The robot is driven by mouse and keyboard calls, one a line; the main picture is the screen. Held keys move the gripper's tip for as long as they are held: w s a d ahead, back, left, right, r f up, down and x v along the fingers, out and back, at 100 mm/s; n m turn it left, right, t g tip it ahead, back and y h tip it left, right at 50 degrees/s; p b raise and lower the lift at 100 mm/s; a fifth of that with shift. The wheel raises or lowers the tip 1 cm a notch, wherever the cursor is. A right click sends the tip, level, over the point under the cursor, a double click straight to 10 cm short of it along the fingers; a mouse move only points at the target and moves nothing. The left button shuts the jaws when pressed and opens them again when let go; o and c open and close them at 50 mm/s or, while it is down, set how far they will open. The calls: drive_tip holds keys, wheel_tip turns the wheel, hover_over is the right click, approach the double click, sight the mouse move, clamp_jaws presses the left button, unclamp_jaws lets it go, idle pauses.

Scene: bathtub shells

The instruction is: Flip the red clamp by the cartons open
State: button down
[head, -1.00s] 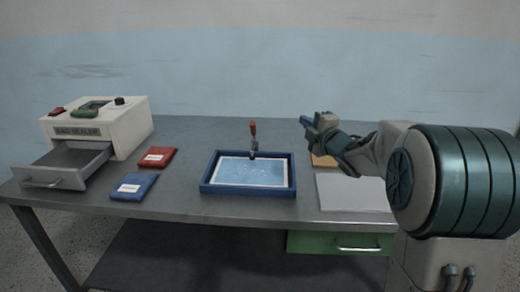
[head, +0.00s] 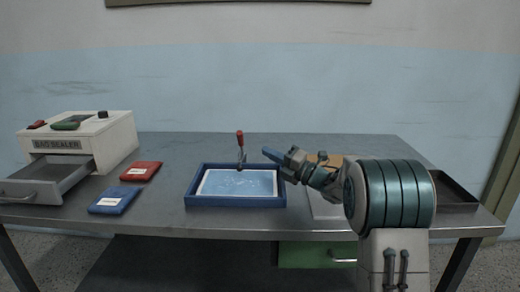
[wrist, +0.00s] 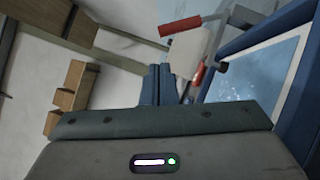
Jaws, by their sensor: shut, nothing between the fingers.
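A clamp with an upright red handle (head: 240,140) stands at the back edge of a blue-rimmed tray (head: 230,203) in the head view. In the wrist view a long red handle (wrist: 180,25) shows at the top, and a shorter red piece (wrist: 198,73) lies nearer the tray; I cannot tell whether they belong to one clamp. Brown cartons (wrist: 70,85) show at the left of the wrist view. My gripper (head: 269,154) is shut and empty, right of the clamp and apart from it. Its blue fingers (wrist: 157,85) are together in the wrist view.
A bag sealer (head: 80,140) with an open drawer (head: 48,178) stands at the left. A red packet (head: 141,171) and a blue packet (head: 115,200) lie beside it. A tan thing (head: 325,160) is partly hidden behind my arm. The table behind the tray looks clear.

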drive_tip(key=x, duration=0.9)
drive_tip(key=shift+a, duration=0.1)
